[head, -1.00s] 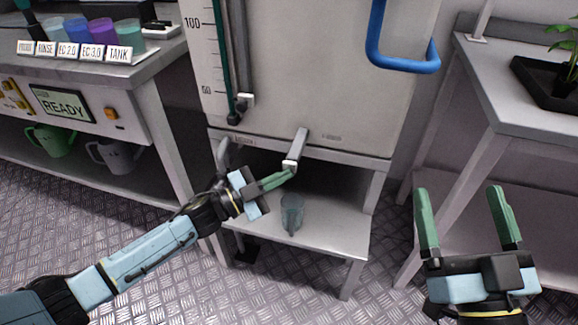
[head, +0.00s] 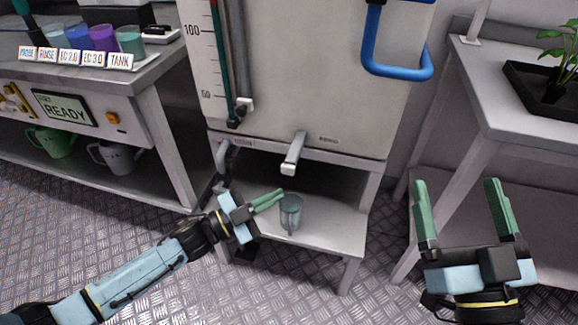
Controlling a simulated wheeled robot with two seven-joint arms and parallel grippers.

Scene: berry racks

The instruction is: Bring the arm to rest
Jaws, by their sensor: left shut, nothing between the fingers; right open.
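My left gripper (head: 268,201) is shut and empty, with its green fingers together. It is above the floor in front of the tank stand, with its fingertips just left of the clear cup in the picture; I cannot tell whether they touch it. My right gripper (head: 461,210) is open and empty, fingers pointing up in the picture, in front of the right bench. The clear cup (head: 290,212) stands upright on the stand's lower shelf, below the spout (head: 293,155) of the tank.
The large grey tank (head: 310,85) with a blue handle (head: 402,72) fills the middle. The left bench (head: 150,95) holds labelled cups and has mugs on its lower shelf. The right bench (head: 510,115) carries a black tray (head: 522,78) with a plant. The metal floor (head: 60,220) at left is clear.

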